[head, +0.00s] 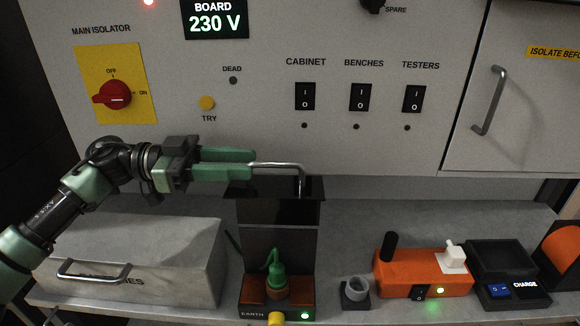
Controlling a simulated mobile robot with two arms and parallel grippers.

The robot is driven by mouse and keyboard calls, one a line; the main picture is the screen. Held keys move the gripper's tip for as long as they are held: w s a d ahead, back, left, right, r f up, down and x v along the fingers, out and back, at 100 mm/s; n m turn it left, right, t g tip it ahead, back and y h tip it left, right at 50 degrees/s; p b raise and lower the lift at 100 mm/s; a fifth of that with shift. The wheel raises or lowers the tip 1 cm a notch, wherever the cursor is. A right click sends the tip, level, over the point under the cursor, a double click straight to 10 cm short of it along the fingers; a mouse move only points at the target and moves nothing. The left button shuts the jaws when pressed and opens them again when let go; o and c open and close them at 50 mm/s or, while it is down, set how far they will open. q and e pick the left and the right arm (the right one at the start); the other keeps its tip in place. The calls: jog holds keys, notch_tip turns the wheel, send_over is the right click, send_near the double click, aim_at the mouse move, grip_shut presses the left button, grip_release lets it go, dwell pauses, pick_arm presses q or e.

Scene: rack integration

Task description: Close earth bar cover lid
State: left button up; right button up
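The earth bar cover lid (278,212) is a dark panel standing raised behind the earth box (252,314), its top edge near the cabinet front. A bent metal handle (279,165) is at the lid's top. My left gripper (252,164) comes in from the left, with its green fingers on either side of the handle's left part. The fingers look closed on it, and they hide the handle's left end. The earth box, marked EARTH, holds a green plug (277,278) and has a yellow knob and a lit green lamp. My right gripper is not in view.
A grey box with a handle (135,255) stands left on the bench.

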aim_at(258, 162)
pick_arm(q)
jog(key=d, duration=0.1)
jog(key=d+p, duration=0.1)
jog(key=d, duration=0.1)
jog(key=shift+s+d+r, duration=0.2)
jog(key=shift+s+d, duration=0.1)
jog(key=shift+d, duration=0.05)
jog(key=d+p, duration=0.1)
jog(key=d, duration=0.2)
jog(key=shift+w+d+f, duration=0.1)
jog(key=shift+d, duration=0.3)
grip_shut()
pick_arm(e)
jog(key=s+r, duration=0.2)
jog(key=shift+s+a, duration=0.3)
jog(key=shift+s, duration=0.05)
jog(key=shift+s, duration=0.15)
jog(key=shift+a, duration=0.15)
